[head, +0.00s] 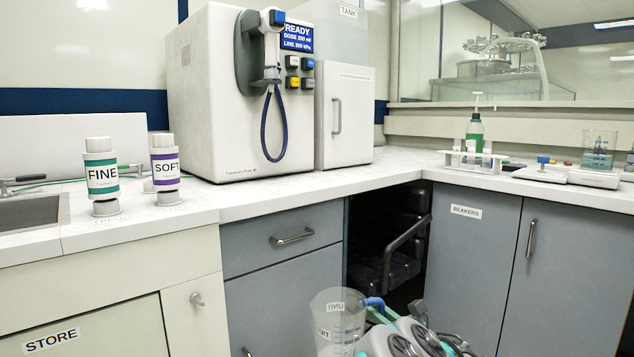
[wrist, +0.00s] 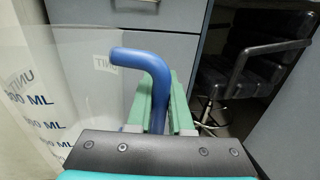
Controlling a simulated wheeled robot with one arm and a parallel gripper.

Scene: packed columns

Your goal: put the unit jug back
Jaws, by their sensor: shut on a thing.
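The unit jug (head: 338,325) is a clear, tapered vessel with printed marks, low in the middle of the head view; its lower part is cut off by the frame. In the wrist view its clear wall (wrist: 60,90) fills the left side, with "UNIT" and "ML" lettering. My gripper (head: 376,310) is just right of the jug in the head view. In the wrist view my green fingers (wrist: 155,105) are shut on the jug's blue handle (wrist: 140,58). The jug looks upright and empty, held in front of the cabinets below counter height.
A white machine (head: 215,100) reading "READY" and a "TANK" cabinet (head: 345,115) stand on the counter (head: 270,205). FINE (head: 102,175) and SOFT (head: 165,170) canisters are at left. A black chair (head: 390,240) fills the gap under the counter. Glassware (head: 598,150) stands at right.

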